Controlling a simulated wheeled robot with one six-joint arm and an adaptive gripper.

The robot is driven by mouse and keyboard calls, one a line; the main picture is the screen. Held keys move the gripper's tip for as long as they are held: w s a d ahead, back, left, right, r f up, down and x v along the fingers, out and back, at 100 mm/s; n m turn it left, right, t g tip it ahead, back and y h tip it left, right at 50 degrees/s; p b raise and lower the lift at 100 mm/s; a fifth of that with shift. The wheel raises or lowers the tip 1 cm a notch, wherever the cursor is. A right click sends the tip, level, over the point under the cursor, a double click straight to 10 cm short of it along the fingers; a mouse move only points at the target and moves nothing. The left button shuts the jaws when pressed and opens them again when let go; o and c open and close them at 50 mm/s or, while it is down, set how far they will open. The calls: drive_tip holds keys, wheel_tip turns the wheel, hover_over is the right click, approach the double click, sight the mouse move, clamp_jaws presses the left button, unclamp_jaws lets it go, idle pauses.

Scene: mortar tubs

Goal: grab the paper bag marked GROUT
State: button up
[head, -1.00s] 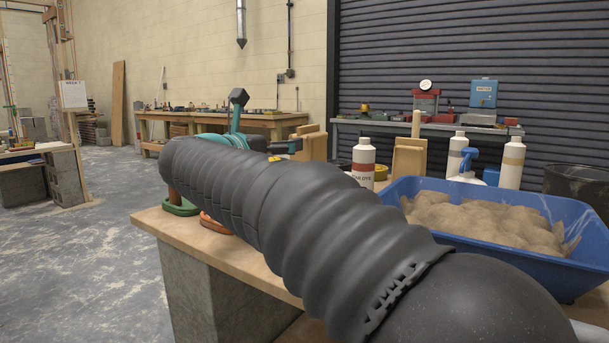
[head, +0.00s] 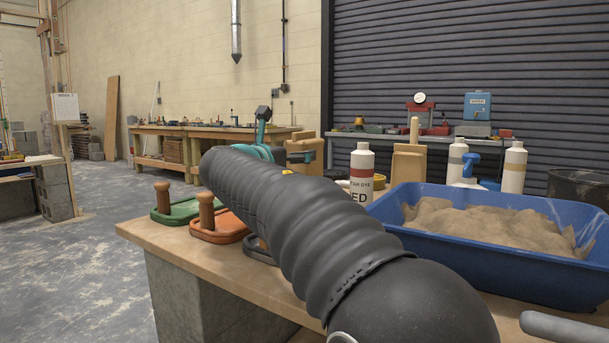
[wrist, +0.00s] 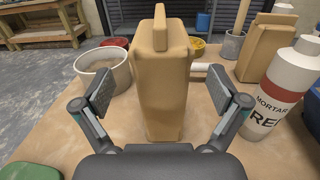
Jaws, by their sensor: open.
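A tan paper bag (wrist: 160,80) with a folded top stands upright right in front of my gripper (wrist: 160,92) in the wrist view. My gripper is open, with one finger on each side of the bag and a visible gap to both sides. The same bag (head: 307,150) shows in the head view just beyond my gripper, partly covered by it. A second tan bag (wrist: 262,45) stands farther back to the right, and also shows in the head view (head: 408,163). No GROUT marking is readable on either bag.
A red-banded MORTAR DYE bottle (wrist: 279,88) stands close right of my gripper. A round bucket (wrist: 103,68) is at the left. A blue tub of sand (head: 480,245) sits on the bench right of my arm. Wooden-handled floats (head: 215,225) lie along the left edge.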

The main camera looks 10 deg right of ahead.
drive_tip(key=x, duration=0.5)
drive_tip(key=shift+d+r, duration=0.1)
drive_tip(key=shift+r, duration=0.3)
drive_tip(key=c, duration=1.5)
drive_tip(key=shift+r, duration=0.15)
clamp_jaws()
drive_tip(key=shift+r, duration=0.1)
